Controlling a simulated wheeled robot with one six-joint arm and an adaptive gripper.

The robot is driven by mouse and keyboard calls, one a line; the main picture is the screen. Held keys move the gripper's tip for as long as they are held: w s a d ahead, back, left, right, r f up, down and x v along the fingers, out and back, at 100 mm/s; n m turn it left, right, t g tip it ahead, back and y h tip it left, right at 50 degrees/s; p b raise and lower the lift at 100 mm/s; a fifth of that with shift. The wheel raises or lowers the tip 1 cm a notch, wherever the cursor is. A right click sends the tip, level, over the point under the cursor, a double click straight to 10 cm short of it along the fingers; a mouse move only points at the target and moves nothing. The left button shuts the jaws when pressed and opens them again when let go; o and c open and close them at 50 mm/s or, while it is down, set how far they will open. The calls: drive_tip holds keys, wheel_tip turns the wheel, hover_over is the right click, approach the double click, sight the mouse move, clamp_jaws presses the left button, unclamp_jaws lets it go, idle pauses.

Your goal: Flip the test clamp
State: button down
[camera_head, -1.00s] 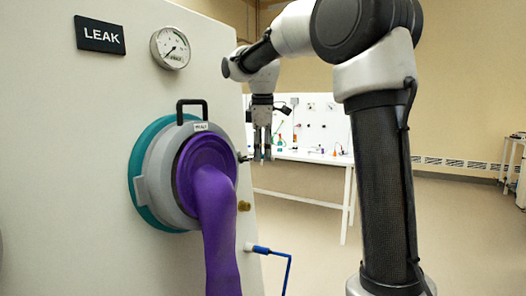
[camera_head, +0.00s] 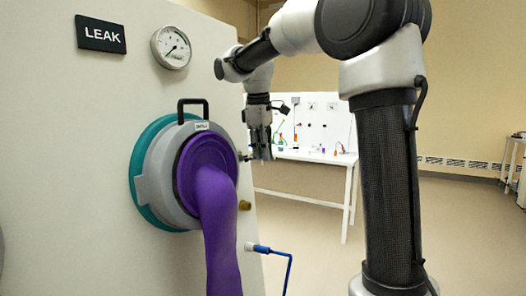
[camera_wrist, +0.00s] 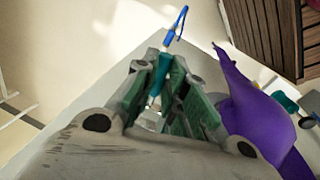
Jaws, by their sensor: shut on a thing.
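The test clamp (camera_head: 244,158) appears as a small dark metal piece at the right edge of the grey glove port, level with the purple glove's cuff. My gripper (camera_head: 261,152) points down right beside it, its fingers close together.
The purple glove (camera_head: 212,205) hangs from the port just left of my gripper. A brass fitting (camera_head: 244,205) and a blue hose (camera_head: 275,251) sit below on the panel. A gauge (camera_head: 171,48) is above. A white table (camera_head: 325,160) stands behind; the floor to the right is clear.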

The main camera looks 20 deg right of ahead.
drive_tip(key=c, duration=1.5)
unclamp_jaws()
drive_tip(key=shift+o, duration=0.2)
wheel_tip(320, 180, up, 8)
drive_tip(key=a, duration=0.1)
drive_tip(key=shift+s, duration=0.45)
